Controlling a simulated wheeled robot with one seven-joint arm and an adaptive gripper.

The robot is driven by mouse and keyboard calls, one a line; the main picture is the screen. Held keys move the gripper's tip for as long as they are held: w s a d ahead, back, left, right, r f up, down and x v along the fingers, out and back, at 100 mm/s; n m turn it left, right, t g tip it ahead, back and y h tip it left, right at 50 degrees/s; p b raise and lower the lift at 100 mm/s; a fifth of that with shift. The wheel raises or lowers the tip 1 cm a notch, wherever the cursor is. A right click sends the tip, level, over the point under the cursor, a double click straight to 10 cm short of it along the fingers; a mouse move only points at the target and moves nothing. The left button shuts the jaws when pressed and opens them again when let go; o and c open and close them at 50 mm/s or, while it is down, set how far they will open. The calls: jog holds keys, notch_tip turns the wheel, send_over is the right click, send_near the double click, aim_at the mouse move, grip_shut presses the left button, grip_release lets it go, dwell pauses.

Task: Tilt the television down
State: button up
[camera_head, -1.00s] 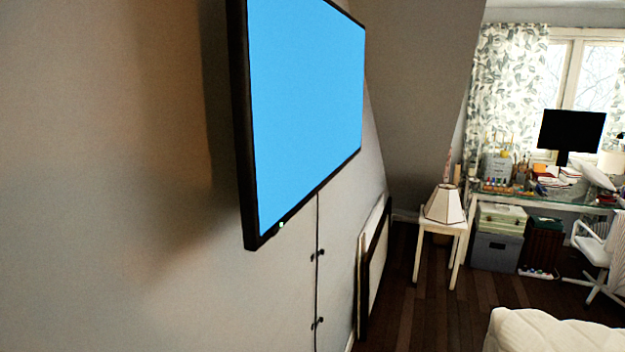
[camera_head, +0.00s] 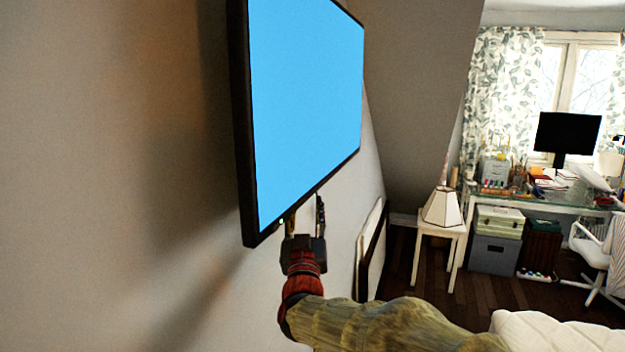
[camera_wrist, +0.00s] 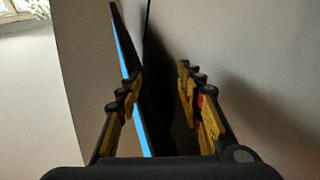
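The television (camera_head: 305,100) is a flat black-framed panel with a plain blue screen, mounted high on the left wall and facing right. A small green light shows at its lower near corner. My gripper (camera_head: 305,212) points up at its lower edge, near that corner. In the wrist view my gripper (camera_wrist: 160,85) is open, with one finger on the screen side and the other on the wall side. The television (camera_wrist: 155,105) shows edge-on between them. I cannot tell whether either finger touches it. The wall mount is hidden.
The wall (camera_head: 100,180) lies close behind the television. Framed boards (camera_head: 372,250) lean against it below. A lamp (camera_head: 442,206) on a white stool, a desk with a monitor (camera_head: 567,133), a chair (camera_head: 595,255) and a white bed (camera_head: 550,335) are to the right.

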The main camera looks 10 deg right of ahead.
aim_at(313, 175)
jog(key=s+a+r+m+h+b, duration=0.1)
jog(key=s+m+h, duration=0.2)
jog(key=h, duration=0.2)
jog(key=s+a+r+m+h, duration=0.1)
jog(key=s+r+m+h, duration=0.1)
jog(key=h, duration=0.3)
jog(key=shift+t, duration=0.3)
jog(key=x, duration=0.7)
jog(key=shift+w+d+f, duration=0.1)
jog(key=shift+w+d, duration=0.2)
jog(key=shift+d, duration=0.05)
jog(key=shift+c, duration=1.2)
grip_shut()
